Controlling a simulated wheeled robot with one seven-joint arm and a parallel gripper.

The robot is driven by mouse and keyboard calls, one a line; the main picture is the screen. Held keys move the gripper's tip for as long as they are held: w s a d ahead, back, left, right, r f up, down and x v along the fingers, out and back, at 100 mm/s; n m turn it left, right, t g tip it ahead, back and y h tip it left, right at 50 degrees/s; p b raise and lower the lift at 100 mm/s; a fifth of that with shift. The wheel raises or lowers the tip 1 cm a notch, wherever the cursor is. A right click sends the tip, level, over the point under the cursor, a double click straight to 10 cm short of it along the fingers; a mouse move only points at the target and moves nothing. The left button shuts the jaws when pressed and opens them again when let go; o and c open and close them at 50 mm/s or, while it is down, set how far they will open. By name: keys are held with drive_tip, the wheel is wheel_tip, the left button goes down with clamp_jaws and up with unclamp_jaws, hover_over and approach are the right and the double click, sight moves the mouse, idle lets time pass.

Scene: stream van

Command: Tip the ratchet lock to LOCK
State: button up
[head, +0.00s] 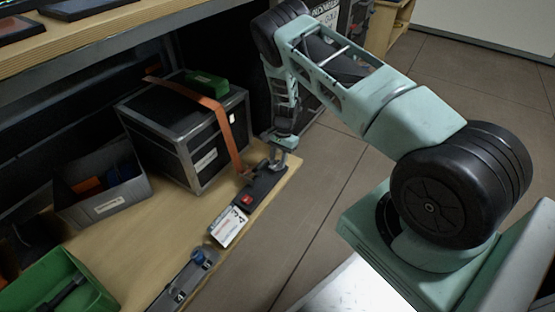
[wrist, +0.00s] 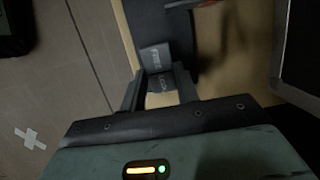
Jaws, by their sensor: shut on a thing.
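The ratchet (head: 266,183) is a dark unit on the wooden bench edge, where the orange strap (head: 226,130) comes down from a black case. My gripper (head: 279,160) reaches down to its far end. In the wrist view the fingertips of my gripper (wrist: 159,77) close on a small dark grey part, the ratchet lock (wrist: 160,83). Its face carries faint lettering that seems to read LOCK. Just beyond it a grey plate (wrist: 155,57) appears to read FREE. The fingers hide the sides of the lock, and I cannot tell its exact tilt.
The black metal-edged case (head: 180,125) stands behind the ratchet with a green item (head: 206,84) on top. A numbered white card (head: 229,226) and a grey fixture with a blue knob (head: 186,275) lie nearer along the bench edge. A grey bin (head: 102,203) stands left. The floor on the right is clear.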

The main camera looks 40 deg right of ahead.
drive_tip(key=shift+a, duration=0.1)
drive_tip(key=o, duration=1)
drive_tip(key=p+v, duration=0.3)
drive_tip(key=v, duration=0.4)
drive_tip(key=shift+r, duration=0.2)
